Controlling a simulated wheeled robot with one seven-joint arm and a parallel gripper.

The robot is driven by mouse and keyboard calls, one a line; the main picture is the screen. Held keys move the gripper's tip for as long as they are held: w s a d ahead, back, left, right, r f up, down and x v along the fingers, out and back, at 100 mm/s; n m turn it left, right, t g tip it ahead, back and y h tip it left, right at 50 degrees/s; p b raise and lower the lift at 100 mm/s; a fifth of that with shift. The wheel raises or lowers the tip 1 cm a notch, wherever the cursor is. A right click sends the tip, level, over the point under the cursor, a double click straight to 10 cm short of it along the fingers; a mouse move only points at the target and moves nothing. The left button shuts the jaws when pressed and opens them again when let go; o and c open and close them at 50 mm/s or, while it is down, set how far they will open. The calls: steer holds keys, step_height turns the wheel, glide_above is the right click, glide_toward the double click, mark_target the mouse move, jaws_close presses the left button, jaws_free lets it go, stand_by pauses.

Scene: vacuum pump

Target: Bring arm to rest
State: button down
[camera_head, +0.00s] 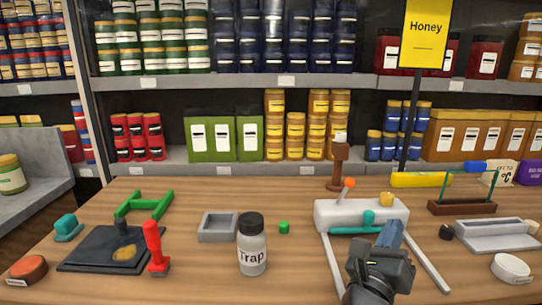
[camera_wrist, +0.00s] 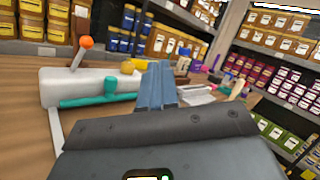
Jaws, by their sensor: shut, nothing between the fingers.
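My gripper (camera_head: 390,234) is in the right part of the head view, low over the table, with its blue-grey fingers together and nothing between them. In the wrist view the fingers (camera_wrist: 157,85) also show closed. A white vacuum pump body (camera_head: 335,213) with an orange-tipped lever (camera_head: 348,184), a teal pipe (camera_head: 357,229) and a yellow knob (camera_head: 386,199) lies just behind and left of the gripper. The pump also shows in the wrist view (camera_wrist: 75,84), left of the fingers. Whether the fingers touch it I cannot tell. My wrist hides part of the table.
A jar labelled Trap (camera_head: 252,250), a grey tray (camera_head: 217,228) and a small green piece (camera_head: 284,228) stand left of the pump. A black board (camera_head: 95,255) and a red tool (camera_head: 155,250) are further left. A grey tray (camera_head: 490,236) and white disc (camera_head: 512,268) are right. Stocked shelves stand behind.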

steer(key=s+d+f+n+t+y, duration=0.2)
steer(key=s+f+n+t+y, duration=0.15)
steer(key=s+n, duration=0.7)
steer(key=s+d+f+n+t+y, duration=0.2)
steer(key=s+n+y, duration=0.3)
steer(key=s+n, duration=0.55)
steer(key=s+a+f+n+g+y, duration=0.1)
steer(key=s+a+n+g+y, duration=0.1)
steer(key=s+n, duration=0.6)
steer(key=s+a+f+n+g+y, duration=0.2)
steer(key=s+n+g, duration=0.3)
steer(key=s, duration=1)
steer(key=a+n, duration=0.1)
steer(key=n, duration=0.2)
steer(key=shift+s+a+f+n, duration=0.25)
steer(key=shift+a+n, duration=0.15)
steer(key=c, duration=1.9)
jaws_free()
steer(key=shift+y, duration=0.25)
